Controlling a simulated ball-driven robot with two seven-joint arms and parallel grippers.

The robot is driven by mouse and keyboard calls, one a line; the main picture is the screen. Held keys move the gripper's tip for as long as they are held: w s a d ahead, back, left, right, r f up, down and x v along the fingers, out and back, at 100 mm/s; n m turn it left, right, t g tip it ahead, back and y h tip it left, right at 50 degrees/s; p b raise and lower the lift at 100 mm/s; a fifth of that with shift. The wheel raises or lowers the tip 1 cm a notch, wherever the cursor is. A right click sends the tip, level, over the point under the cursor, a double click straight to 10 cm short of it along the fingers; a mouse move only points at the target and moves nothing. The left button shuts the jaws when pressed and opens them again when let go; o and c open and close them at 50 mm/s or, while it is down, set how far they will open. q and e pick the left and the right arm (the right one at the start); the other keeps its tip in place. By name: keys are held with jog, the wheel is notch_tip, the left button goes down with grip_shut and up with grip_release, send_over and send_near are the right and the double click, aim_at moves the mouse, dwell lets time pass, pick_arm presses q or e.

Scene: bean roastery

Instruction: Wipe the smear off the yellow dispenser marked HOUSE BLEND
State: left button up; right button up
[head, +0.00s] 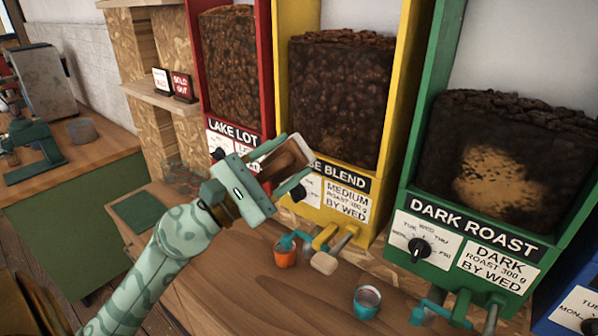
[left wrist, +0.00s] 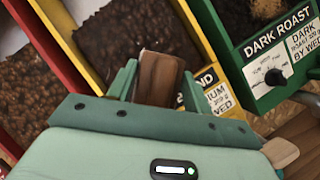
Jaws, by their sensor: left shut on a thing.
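The yellow dispenser (head: 395,110), marked HOUSE BLEND, stands in the middle of the head view with dark beans behind its window. A faint lighter brown patch (head: 333,146) shows low on that window; I cannot tell whether it is smear or beans. My left gripper (head: 282,164) is shut on a brown block with a pale edge (head: 298,146), in front of the dispenser's lower left and hiding part of its label. The held block (left wrist: 158,78) also shows between the fingers in the left wrist view. I cannot tell whether it touches the dispenser. My right gripper is not in view.
The green DARK ROAST dispenser (head: 410,182) has a clear tan smear (head: 495,180) on its window. The red LAKE LOT dispenser (head: 264,60) stands left.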

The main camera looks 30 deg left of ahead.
aim_at(337, 136)
pick_arm(q)
jog(key=shift+d+m+h, duration=0.3)
jog(key=shift+d+h, duration=0.2)
jog(key=shift+d, duration=0.35)
jog(key=shift+w+a+f+g, duration=0.1)
jog(key=shift+w+a+g, duration=0.2)
jog(key=shift+w, duration=0.05)
jog(key=w, duration=0.5)
jog(key=shift+d+p, duration=0.3)
jog(key=shift+p, duration=0.05)
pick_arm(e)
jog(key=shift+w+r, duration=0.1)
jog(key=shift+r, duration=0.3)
pick_arm(q)
jog(key=shift+w+d, duration=0.1)
jog(key=shift+w, duration=0.85)
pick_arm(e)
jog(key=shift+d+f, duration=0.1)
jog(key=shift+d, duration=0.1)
pick_arm(q)
jog(key=shift+d, duration=0.1)
